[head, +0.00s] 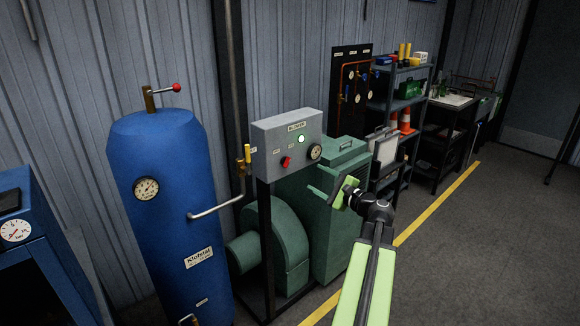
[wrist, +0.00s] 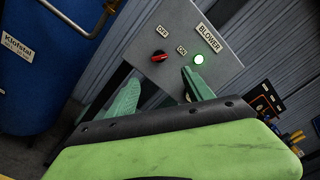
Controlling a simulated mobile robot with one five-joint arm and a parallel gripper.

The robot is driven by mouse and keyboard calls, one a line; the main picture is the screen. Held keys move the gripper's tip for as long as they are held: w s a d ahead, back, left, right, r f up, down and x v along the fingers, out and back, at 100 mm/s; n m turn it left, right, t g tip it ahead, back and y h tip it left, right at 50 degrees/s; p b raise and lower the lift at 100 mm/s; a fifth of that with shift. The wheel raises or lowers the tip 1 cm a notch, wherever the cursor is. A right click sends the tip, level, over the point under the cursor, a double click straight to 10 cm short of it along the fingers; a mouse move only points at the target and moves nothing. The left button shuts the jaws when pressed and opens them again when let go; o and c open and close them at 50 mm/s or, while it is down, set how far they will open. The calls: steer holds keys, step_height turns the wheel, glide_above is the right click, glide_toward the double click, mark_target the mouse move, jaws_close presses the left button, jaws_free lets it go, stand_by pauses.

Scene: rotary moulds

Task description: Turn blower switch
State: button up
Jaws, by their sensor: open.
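The grey blower control box (head: 288,145) stands on a dark post. Its red rotary switch (head: 286,162) sits low on the front and also shows in the wrist view (wrist: 159,57), near the OFF and ON labels. I cannot tell surely which label the knob points to. My gripper (head: 333,193) is open and empty, to the right of and below the switch in the head view. In the wrist view its green fingers (wrist: 162,78) spread below the switch, apart from it.
The green blower (head: 335,220) stands behind and below the box. A blue tank (head: 165,220) with a pipe and yellow-handled valve (head: 247,155) is at left. Open floor (head: 445,250) lies at right.

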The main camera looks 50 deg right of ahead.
mark_target(286, 162)
steer(key=w, duration=0.9)
steer(key=w+d, duration=0.1)
steer(key=w, duration=0.4)
steer(key=shift+w, duration=0.15)
steer(key=shift+c, duration=0.4)
